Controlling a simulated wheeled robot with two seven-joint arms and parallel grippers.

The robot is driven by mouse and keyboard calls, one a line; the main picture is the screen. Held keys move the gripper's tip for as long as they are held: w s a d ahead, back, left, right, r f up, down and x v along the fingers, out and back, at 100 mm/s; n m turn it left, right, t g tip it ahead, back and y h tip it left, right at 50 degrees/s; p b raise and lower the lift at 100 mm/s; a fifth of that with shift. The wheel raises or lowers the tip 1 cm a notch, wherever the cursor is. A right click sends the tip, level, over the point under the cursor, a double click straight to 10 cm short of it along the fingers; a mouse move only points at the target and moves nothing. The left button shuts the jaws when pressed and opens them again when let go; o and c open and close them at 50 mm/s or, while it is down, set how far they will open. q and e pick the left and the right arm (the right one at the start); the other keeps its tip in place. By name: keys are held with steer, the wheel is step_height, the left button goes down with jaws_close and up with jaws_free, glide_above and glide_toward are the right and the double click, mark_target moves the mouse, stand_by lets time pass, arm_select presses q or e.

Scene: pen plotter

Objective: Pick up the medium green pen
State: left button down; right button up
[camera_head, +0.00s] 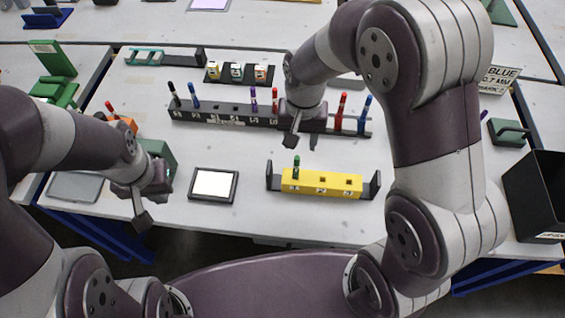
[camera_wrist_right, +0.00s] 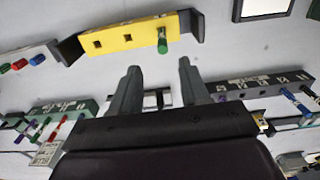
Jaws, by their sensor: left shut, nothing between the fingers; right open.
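A green pen (camera_head: 296,166) with a dark green cap stands upright in the leftmost slot of a yellow holder block (camera_head: 322,188). The block's other two slots look empty. The pen (camera_wrist_right: 162,41) and yellow block (camera_wrist_right: 128,37) also show in the right wrist view. My right gripper (camera_head: 303,141) is open and empty, above the table behind the yellow block. In its wrist view the fingers (camera_wrist_right: 158,70) point toward the green pen without touching it. My left gripper (camera_head: 142,215) is shut and empty near the table's front edge at the left.
A long dark rack (camera_head: 222,114) behind holds several black, blue, purple and red pens upright. My right forearm hides part of it. A black-framed white pad (camera_head: 213,183) lies left of the yellow block. A black bin (camera_head: 535,190) stands at the right. Table between rack and block is mostly clear.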

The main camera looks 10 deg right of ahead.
mark_target(296, 168)
steer(key=f, duration=1.2)
steer(key=shift+s+a+f+p, duration=0.1)
steer(key=shift+a+p, duration=0.15)
steer(key=shift+p, duration=0.1)
jaws_close()
